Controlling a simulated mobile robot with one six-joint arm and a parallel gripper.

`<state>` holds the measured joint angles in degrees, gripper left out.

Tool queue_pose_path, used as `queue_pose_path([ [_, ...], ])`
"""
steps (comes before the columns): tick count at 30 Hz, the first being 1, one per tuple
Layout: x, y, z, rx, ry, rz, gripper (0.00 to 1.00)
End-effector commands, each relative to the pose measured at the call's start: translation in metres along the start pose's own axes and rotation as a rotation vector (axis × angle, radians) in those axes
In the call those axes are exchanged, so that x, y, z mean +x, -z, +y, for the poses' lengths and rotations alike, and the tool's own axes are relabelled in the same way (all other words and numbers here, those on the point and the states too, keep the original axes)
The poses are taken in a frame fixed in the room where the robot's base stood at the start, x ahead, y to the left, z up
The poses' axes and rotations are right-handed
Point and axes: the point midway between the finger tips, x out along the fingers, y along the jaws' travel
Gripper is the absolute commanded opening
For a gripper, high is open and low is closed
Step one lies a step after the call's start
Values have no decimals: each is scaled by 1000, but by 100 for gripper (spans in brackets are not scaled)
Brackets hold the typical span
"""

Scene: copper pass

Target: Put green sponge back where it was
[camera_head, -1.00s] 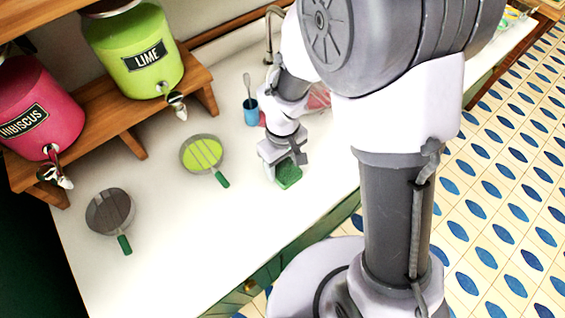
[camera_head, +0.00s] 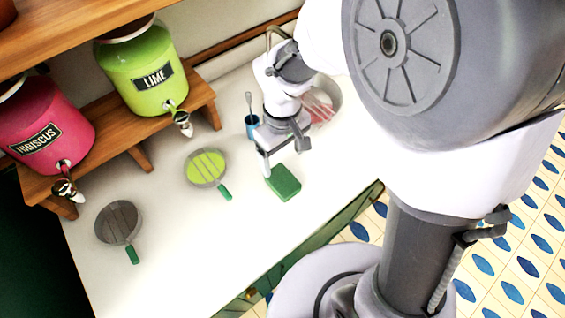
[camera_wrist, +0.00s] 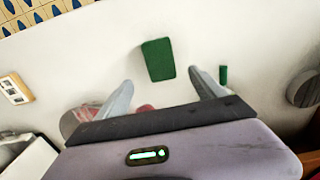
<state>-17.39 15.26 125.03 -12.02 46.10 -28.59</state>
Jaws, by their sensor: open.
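The green sponge (camera_head: 283,182) lies flat on the white counter, right of the lime-coloured round pan and near the front edge. My gripper (camera_head: 284,163) is above and just behind it, with its fingers apart and nothing between them. In the wrist view the sponge (camera_wrist: 158,60) lies on the counter beyond the open fingertips of my gripper (camera_wrist: 161,84), clear of both fingers.
A lime pan (camera_head: 206,168) and a grey pan (camera_head: 118,223), both green-handled, lie to the left. A blue cup (camera_head: 252,127) with a utensil stands behind my gripper. Drink dispensers (camera_head: 142,70) stand on a wooden shelf. Counter around the sponge is clear.

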Motion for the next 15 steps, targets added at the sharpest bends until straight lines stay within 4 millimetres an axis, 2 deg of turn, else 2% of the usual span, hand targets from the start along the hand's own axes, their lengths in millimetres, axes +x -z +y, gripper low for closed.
queue_pose_path([
  [2, -10, 0, 1, 7, -1, 6, 79],
  [5, -42, -11, 6, 115, -2, 68, 79],
  [9, -114, -56, 12, 453, 21, 253, 79],
  [10, -126, -67, 11, 527, 29, 296, 79],
  [12, -149, -92, 7, 686, 56, 387, 79],
  [15, -166, -118, -1, 851, 93, 488, 79],
])
